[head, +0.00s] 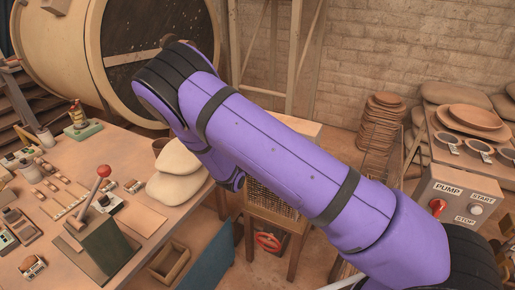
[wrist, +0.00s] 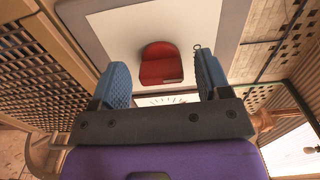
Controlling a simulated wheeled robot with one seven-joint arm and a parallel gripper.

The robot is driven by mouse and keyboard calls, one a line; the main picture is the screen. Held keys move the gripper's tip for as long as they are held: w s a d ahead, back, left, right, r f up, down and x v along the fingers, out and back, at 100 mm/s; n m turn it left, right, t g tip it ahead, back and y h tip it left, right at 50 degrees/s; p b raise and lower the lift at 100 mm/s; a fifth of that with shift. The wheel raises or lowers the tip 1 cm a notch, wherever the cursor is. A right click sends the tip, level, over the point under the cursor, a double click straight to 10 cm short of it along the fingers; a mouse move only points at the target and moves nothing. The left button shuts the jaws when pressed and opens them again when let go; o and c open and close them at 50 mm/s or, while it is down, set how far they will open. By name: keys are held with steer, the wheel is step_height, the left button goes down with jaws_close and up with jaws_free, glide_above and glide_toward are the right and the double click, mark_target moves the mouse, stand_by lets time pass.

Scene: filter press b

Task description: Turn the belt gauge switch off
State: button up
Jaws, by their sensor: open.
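A red rocker-like switch (wrist: 161,66) sits on a pale panel (wrist: 112,36) with a grey frame in the wrist view. I take it to be the belt gauge switch. Part of a white dial with tick marks (wrist: 160,101) shows just below it, mostly hidden by my gripper. My gripper (wrist: 162,62) is open, its two blue ribbed fingers on either side of the switch, with space between each finger and it. I cannot tell how far the fingertips are from the panel. My purple arm crosses the head view, where the gripper and this switch are hidden.
Perforated screens flank the panel in the wrist view. In the head view a workbench (head: 150,220) with a red-knobbed lever box (head: 104,240) stands left. A grey PUMP box (head: 462,200) with START and STOP labels stands right. Stacked discs (head: 377,125) are behind my arm.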

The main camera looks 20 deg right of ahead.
steer(key=v, duration=1)
steer(key=shift+s+a, duration=0.15)
steer(key=shift+r, duration=0.15)
steer(key=s+d+r+m+g+y, duration=0.2)
steer(key=s+d+r+m+g, duration=0.45)
steer(key=r+m, duration=0.45)
steer(key=s+d+r+m+g+y, duration=0.1)
steer(key=s+d+r+m+g, duration=0.45)
steer(key=d+r+m, duration=0.55)
steer(key=s+a+r+m+t+y, duration=0.1)
steer(key=s+r+m+y, duration=0.4)
steer(key=s+m, duration=0.6)
steer(key=s+a+r+m+t+y, duration=0.1)
steer(key=s+r+m+t+y, duration=0.2)
steer(key=s+r+m, duration=0.5)
steer(key=s+m+y, duration=0.1)
steer(key=s+m, duration=0.1)
steer(key=m, duration=0.2)
steer(key=shift+s+a+t+y, duration=0.3)
steer(key=shift+s+a+y, duration=0.05)
steer(key=shift+y, duration=0.05)
